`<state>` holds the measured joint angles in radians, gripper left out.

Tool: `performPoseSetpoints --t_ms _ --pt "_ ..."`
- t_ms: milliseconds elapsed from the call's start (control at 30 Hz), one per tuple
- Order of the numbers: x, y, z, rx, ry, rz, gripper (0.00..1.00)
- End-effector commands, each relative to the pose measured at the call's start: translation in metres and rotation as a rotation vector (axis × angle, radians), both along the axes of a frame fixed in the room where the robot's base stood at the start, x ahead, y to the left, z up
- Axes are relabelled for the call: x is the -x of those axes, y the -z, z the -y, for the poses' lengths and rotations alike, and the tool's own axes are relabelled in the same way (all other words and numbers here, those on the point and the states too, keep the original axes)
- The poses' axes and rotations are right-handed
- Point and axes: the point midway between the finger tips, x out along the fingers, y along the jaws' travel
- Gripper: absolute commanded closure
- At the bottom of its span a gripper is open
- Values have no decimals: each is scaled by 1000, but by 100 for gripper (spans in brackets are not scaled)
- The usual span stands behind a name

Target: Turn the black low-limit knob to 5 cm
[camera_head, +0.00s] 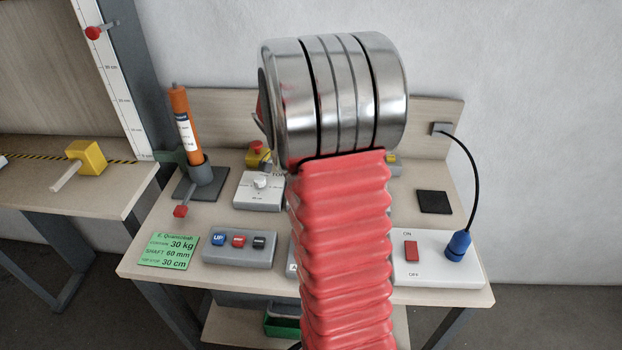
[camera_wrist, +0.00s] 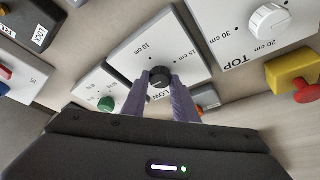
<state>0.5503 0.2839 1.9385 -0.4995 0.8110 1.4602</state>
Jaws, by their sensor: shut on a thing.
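In the wrist view the black low-limit knob (camera_wrist: 160,73) stands on a white plate (camera_wrist: 128,62) marked LOW, with 10 cm and 15 cm labels in view. My gripper (camera_wrist: 160,82) is shut on the knob, one purple-grey finger on each side. The 5 cm mark is not readable, and the knob's pointer is too small to read surely. In the head view my arm hides the knob, its plate and my gripper.
A white TOP knob (camera_wrist: 268,20) stands beside, with a red and yellow stop button (camera_wrist: 292,78). A green knob (camera_wrist: 106,103) is on the other side. In the head view, an orange cylinder (camera_head: 182,125) stands at left and a switch box (camera_head: 437,262) at right.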

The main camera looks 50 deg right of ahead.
Motion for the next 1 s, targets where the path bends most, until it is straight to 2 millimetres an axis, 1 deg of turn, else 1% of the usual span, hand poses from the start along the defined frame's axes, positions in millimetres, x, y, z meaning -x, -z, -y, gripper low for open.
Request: performPoseSetpoints --t_ms 33,67,300,667,867,1000 --pt "-4 0 -3 -3 -3 8 96" --pt "-4 0 -3 -3 -3 8 73" --pt "-2 0 -1 -1 -2 5 56" --pt "-1 -3 -1 0 -1 3 56" --pt "-3 -21 -8 2 -1 5 56" --pt "-4 -43 -17 2 -3 5 56"
